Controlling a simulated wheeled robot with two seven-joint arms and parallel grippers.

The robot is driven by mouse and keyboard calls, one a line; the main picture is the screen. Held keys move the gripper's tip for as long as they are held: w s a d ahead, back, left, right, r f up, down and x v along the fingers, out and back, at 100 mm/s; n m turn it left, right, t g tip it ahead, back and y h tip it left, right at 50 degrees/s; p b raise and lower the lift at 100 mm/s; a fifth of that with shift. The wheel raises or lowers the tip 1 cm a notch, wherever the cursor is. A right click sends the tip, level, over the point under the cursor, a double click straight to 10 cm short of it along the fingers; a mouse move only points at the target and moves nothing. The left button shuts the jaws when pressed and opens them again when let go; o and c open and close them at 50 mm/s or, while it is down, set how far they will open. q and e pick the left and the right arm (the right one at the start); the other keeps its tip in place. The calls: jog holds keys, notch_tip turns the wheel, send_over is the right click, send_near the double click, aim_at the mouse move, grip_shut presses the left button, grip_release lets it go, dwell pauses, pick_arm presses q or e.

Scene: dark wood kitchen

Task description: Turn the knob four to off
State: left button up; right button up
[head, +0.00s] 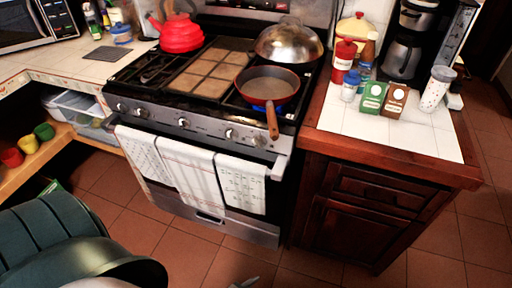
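The stove (200,110) has a silver front panel with several knobs in a row. Counting from the left, the fourth knob (230,134) is right of the middle, above the hanging towels. The last knob (257,141) is to its right, close to the pan handle. The middle knob (183,122) and two knobs at the left end also show. The knob markings are too small to read. Neither gripper can be made out. A small grey tip shows at the bottom edge, too little of it to tell what it is.
Towels (188,172) hang on the oven handle. A frying pan (268,86) has its wooden handle (272,121) over the stove's front edge. A red kettle (180,32) and a metal dome lid (288,41) are behind. Tiled floor (190,246) before the stove is largely clear.

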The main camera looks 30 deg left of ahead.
aim_at(257, 145)
pick_arm(q)
jog(key=w+a+r+n+t+y, duration=0.1)
jog(key=w+a+r+t, duration=0.2)
jog(key=r, duration=0.8)
jog(key=w+a+r+n+t+y, duration=0.15)
jog(key=w+a+r, duration=0.3)
jog(key=r, duration=0.55)
jog(key=a+r+n+t+y, duration=0.1)
jog(key=a+r+t, duration=0.1)
jog(key=r, duration=0.8)
jog(key=s+a+r+t+y, duration=0.1)
jog(key=a+r, duration=0.3)
jog(key=r, duration=0.7)
jog(key=shift+s+a+n+t+y+b, duration=0.2)
jog(key=shift+n+t+y+b, duration=0.15)
jog(key=shift+y, duration=0.3)
pick_arm(e)
jog(key=shift+s+d+f+g, duration=0.3)
jog(key=shift+d+f, duration=0.05)
jog(key=shift+d, duration=0.2)
pick_arm(q)
jog(key=shift+w, duration=0.2)
